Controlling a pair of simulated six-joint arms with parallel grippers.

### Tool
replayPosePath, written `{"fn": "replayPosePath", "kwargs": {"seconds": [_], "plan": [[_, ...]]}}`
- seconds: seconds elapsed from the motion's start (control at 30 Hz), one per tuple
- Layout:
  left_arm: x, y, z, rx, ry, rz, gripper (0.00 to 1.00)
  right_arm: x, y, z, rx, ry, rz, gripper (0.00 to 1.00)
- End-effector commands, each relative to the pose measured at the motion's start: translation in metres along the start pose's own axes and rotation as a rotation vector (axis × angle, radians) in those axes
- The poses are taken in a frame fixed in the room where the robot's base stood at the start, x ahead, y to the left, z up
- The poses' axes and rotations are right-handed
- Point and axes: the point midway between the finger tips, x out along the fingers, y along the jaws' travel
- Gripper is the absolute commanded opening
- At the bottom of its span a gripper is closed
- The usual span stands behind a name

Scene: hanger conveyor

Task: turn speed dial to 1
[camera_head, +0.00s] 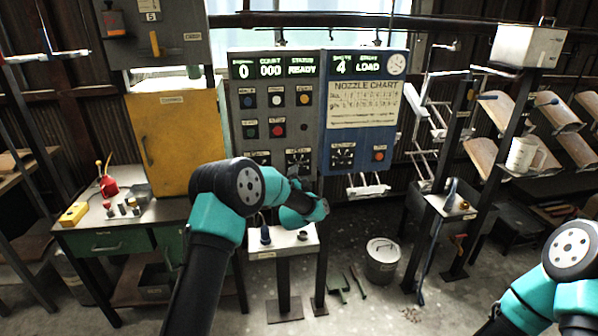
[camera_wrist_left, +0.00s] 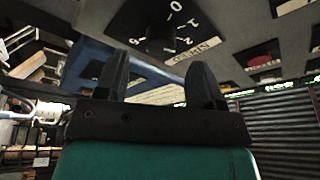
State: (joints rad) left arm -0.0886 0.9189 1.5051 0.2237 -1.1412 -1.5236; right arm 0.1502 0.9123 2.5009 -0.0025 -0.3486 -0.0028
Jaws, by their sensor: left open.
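In the head view a black dial (camera_head: 299,157) sits low on the grey control panel (camera_head: 238,109), just above my left wrist. In the left wrist view a black dial (camera_wrist_left: 178,18) with white numbers, 0, 1 and 2 among them, is close beyond my fingers. Its knob is dark and I cannot tell where it points. My left gripper (camera_wrist_left: 158,80) is open, with both fingers apart, nothing between them and the dial ahead. In the head view my left wrist hides the gripper's fingers. My right arm shows at the lower right; its gripper is out of view.
The panel's displays (camera_head: 272,67) read 0, 000 and READY. Another dial (camera_head: 257,158) is to the left and a third dial (camera_head: 343,156) is on the blue nozzle panel (camera_head: 361,113). A small white stand (camera_head: 283,244) is below, and a bucket (camera_head: 382,262) stands on the floor.

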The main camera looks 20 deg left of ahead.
Motion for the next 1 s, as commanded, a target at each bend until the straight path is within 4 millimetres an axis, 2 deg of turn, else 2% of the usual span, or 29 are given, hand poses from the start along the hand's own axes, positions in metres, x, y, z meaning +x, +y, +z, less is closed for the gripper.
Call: {"fn": "replayPosePath", "kwargs": {"seconds": [0.1,0.3,0.7,1.0], "plan": [[0.016,-0.001,0.000,-0.001,0.000,-0.003,0.62,0.000,0.000,0.000,0.000,0.000,0.000,0.43],[0.034,0.000,0.000,0.000,0.000,-0.001,0.62,0.000,0.000,0.000,0.000,0.000,0.000,0.43],[0.038,-0.001,0.000,0.000,0.000,-0.001,0.62,0.000,0.000,0.000,0.000,0.000,0.000,0.43],[0.038,-0.001,0.000,0.000,0.000,-0.001,0.33,0.000,0.000,0.000,0.000,0.000,0.000,0.43]]}}
